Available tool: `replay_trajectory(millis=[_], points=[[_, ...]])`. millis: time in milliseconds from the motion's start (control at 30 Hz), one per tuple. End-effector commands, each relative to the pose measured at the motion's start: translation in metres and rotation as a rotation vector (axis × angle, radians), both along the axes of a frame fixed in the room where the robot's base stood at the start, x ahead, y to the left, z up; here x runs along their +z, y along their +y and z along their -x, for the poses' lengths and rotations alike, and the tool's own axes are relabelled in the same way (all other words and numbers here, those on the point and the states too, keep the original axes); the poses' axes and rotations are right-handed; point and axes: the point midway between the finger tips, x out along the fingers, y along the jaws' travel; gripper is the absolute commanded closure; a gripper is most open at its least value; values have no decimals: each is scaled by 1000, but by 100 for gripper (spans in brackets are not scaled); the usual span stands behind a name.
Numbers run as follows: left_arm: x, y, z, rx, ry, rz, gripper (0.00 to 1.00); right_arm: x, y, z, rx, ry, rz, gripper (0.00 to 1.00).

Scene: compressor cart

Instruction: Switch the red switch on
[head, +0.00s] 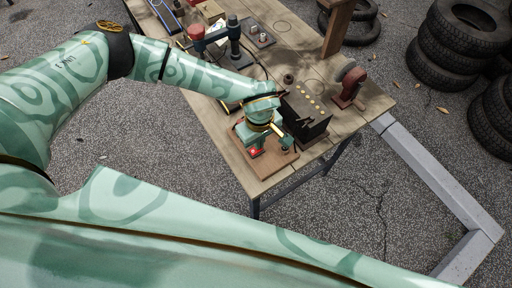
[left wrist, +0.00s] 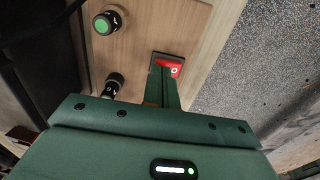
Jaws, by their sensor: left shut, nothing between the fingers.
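The red switch (head: 256,152) sits near the left front edge of a wooden board (head: 281,163) on the near end of the workbench. I cannot tell which side is pressed. My left gripper (head: 252,148) comes down over the board from the left, its fingers shut and empty. In the left wrist view its fingertips (left wrist: 163,77) overlap the switch's lower left part; whether they touch is unclear. My right gripper is out of view.
A green button (left wrist: 104,23) and a dark knob (left wrist: 113,82) stand on the board. The bench (head: 222,124) is cluttered farther back. Tires (head: 459,45) are stacked on the ground.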

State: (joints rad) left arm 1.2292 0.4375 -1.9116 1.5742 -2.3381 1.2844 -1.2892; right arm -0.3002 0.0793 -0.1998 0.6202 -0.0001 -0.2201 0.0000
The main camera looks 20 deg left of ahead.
Motion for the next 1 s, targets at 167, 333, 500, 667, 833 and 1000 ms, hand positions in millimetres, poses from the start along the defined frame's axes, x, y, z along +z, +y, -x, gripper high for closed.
replay_trajectory(millis=[167,333,500,667,833,1000], points=[[-3,0,0,0,0,0,100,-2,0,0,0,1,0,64],[-6,0,0,0,1,-1,100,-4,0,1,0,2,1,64],[-8,0,1,0,1,-1,100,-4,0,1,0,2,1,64],[-2,0,1,0,1,-1,100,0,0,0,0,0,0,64],[15,0,0,-1,-2,-1,100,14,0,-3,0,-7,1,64],[32,0,0,-1,-2,-1,100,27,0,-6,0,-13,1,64]])
